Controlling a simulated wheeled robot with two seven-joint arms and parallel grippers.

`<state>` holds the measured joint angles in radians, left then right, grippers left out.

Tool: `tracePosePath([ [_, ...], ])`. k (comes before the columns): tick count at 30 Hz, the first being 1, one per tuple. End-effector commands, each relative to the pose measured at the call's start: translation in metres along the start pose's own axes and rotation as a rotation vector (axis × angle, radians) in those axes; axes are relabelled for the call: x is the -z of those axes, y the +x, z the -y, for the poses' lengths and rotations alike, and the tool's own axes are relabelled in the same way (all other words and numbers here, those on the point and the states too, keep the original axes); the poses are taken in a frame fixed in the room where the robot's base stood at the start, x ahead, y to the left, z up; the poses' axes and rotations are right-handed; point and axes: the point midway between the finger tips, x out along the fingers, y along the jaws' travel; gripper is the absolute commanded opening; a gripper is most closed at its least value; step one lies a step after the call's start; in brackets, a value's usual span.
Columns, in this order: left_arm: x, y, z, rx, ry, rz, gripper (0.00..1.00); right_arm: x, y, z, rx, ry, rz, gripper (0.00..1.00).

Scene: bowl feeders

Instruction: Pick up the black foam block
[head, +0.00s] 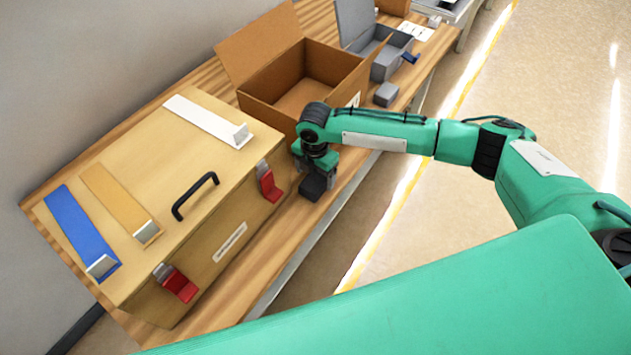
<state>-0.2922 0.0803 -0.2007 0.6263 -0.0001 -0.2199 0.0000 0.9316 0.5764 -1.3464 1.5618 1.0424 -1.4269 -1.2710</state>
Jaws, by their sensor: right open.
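A dark, near-black block (311,189), which looks like the black foam block, sits on the wooden table near its front edge, between the wooden chest and the open cardboard box. My right gripper (318,173) points down right over it, with its jaws open. The gripper hides the block's upper part, and I cannot tell whether the fingers touch it. My left gripper is not in view.
The wooden chest (150,165) with a black handle and red latches stands close left of the gripper. The open cardboard box (270,100) is just behind. A small grey block (386,94) and a grey open box (392,60) lie farther back.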

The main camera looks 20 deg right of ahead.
Motion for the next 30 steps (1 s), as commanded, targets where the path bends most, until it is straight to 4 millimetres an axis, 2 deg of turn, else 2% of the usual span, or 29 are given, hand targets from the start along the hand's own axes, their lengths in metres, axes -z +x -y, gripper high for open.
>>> tracePosePath([
  [4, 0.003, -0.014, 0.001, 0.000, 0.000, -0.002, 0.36, -0.003, 0.019, 0.000, 0.003, 0.002, 0.000, 0.80],
  [9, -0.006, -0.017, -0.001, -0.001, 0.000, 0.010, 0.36, -0.003, 0.039, 0.000, 0.003, 0.001, 0.000, 0.80],
  [16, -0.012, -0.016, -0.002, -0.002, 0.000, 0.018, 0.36, -0.003, 0.042, 0.000, 0.001, 0.001, 0.000, 0.80],
  [17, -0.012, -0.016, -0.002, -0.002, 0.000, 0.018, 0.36, -0.003, 0.042, 0.000, 0.001, 0.001, 0.000, 0.78],
  [24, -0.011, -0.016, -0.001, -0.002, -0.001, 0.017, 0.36, -0.003, 0.042, 0.000, 0.001, 0.001, 0.000, 0.32],
  [30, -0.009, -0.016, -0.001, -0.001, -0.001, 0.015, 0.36, -0.003, 0.041, 0.000, 0.001, 0.001, 0.000, 0.32],
])
